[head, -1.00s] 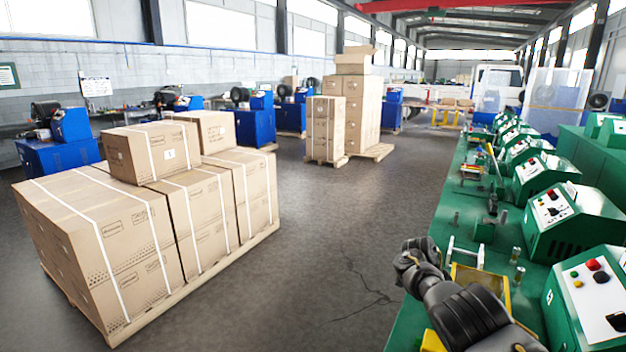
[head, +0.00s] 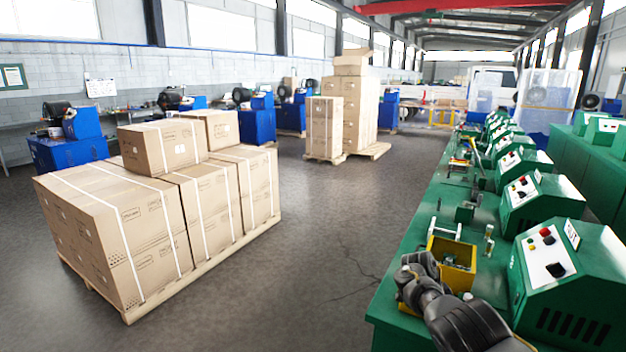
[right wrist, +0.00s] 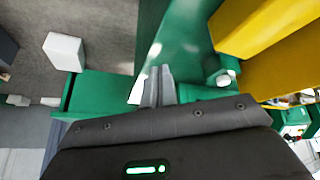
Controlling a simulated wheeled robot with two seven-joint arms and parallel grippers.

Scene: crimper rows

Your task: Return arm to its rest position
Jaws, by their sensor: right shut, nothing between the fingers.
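My right arm (head: 462,318) comes in from the lower right in the head view, over the near end of the green bench (head: 388,312). Its gripper (head: 408,276) is beside the yellow bin (head: 462,251). In the right wrist view the fingers (right wrist: 158,84) are together and empty, above the green surface. The yellow bin (right wrist: 262,28) shows there at the upper right, apart from the fingers. My left gripper is in neither view.
Green crimping machines (head: 553,270) line the right of the bench. Small metal fittings (head: 489,240) stand near the bin. A pallet of strapped cartons (head: 125,225) stands on the left. The grey floor (head: 310,240) between is clear.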

